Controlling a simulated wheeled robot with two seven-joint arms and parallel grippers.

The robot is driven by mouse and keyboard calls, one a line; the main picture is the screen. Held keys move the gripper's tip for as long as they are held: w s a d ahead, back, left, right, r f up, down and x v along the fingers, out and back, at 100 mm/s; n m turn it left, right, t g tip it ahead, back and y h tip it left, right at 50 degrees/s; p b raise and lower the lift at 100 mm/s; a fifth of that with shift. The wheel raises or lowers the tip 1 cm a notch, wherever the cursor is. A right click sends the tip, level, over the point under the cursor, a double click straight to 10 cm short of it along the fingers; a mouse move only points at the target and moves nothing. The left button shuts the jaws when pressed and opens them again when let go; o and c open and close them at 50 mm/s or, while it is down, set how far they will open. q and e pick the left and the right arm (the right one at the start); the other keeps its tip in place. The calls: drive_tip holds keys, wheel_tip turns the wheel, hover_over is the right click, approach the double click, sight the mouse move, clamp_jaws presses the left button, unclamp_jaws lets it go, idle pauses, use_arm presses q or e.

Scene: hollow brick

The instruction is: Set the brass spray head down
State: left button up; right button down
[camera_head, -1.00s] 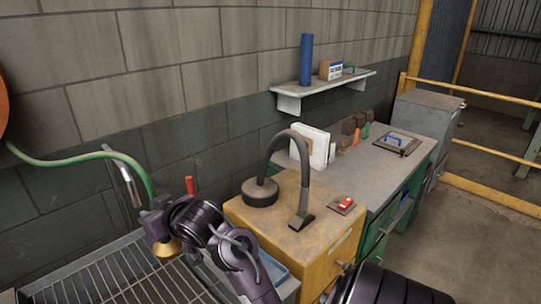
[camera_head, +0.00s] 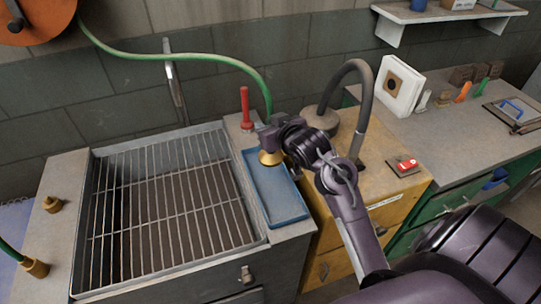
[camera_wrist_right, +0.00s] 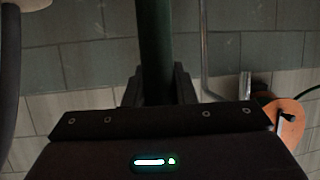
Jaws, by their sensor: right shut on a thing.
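The brass spray head (camera_head: 270,158) points down in the head view, at the end of the green hose (camera_head: 190,55). My right gripper (camera_head: 268,136) is shut on it and holds it over the far end of the blue tray (camera_head: 280,208). I cannot tell how large the gap to the tray is. In the right wrist view the green hose (camera_wrist_right: 154,45) runs up from between the jaws (camera_wrist_right: 155,85); the brass part is hidden there. My left gripper is not in view.
A sink with a wire grate (camera_head: 165,200) lies left of the tray. A red-handled tool (camera_head: 245,108) stands just behind the tray. A lamp-like curved arm (camera_head: 365,95) rises from the yellow cabinet (camera_head: 385,200) at right. The hose reel (camera_head: 35,18) is at upper left.

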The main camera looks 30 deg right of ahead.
sight(269, 156)
wheel_tip(269, 156, down, 6)
drive_tip(key=shift+d+r+p, duration=0.15)
drive_tip(key=shift+p, duration=0.2)
drive_tip(key=shift+f, duration=0.6)
wheel_tip(269, 156, down, 4)
drive_tip(key=shift+p, duration=0.4)
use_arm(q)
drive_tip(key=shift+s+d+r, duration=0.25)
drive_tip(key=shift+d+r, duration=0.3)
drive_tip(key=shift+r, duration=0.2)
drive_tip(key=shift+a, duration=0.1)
use_arm(e)
drive_tip(key=shift+f, duration=0.15)
drive_tip(key=c, duration=1.2)
unclamp_jaws()
